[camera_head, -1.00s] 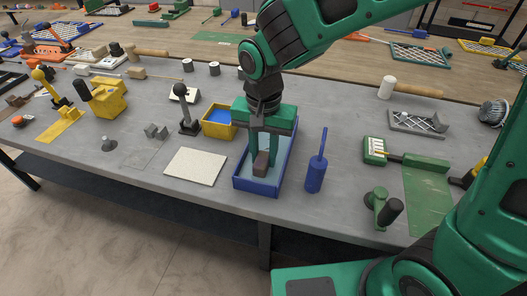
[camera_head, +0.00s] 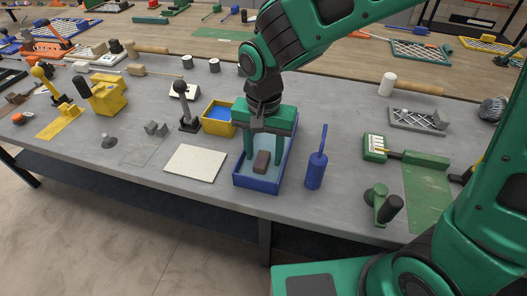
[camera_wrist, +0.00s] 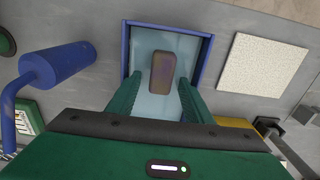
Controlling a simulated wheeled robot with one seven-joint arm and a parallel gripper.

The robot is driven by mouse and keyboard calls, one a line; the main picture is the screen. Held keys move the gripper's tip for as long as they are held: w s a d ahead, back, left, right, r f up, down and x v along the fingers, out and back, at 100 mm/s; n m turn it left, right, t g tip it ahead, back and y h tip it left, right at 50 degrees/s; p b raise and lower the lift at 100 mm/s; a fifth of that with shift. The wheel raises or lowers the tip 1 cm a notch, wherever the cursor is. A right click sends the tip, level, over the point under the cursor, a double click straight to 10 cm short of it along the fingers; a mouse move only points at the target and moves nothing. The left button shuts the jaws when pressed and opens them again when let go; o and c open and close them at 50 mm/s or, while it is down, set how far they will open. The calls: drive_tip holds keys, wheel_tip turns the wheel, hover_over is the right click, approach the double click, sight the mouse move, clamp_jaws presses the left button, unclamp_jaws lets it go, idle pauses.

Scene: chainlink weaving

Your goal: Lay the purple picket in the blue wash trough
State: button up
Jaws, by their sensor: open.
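The blue wash trough (camera_head: 257,184) stands near the front edge of the grey table, with pale blue inside. A small brownish-purple block, which looks like the purple picket (camera_head: 261,162), is inside the trough. In the wrist view the picket (camera_wrist: 162,72) lies over the pale floor of the trough (camera_wrist: 209,45), inside its walls. My gripper (camera_head: 263,158) is above the trough, fingers pointing down. In the wrist view my gripper (camera_wrist: 158,90) is open, its fingers spread wide on either side and clear of the picket.
A blue cylinder with a handle (camera_head: 315,172) stands close right of the trough. A cream square tile (camera_head: 195,164) lies to the left. A yellow bin (camera_head: 218,119) with blue inside stands behind.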

wheel_tip(320, 180, up, 11)
idle(0.5)
drive_tip(key=shift+f, duration=0.15)
drive_tip(key=d+f+n+t, duration=0.2)
drive_tip(key=d+n+t, duration=0.2)
drive_tip(key=d, duration=2.3)
drive_tip(key=s+d+f+m+g, duration=0.1)
drive_tip(key=s+d+m+g, duration=0.1)
drive_tip(key=s+d, duration=0.3)
drive_tip(key=s+d+f+m+g, duration=0.1)
drive_tip(key=s+d+m, duration=0.3)
drive_tip(key=s, duration=0.7)
drive_tip(key=shift+d+g, duration=0.55)
drive_tip(key=shift+g, duration=0.15)
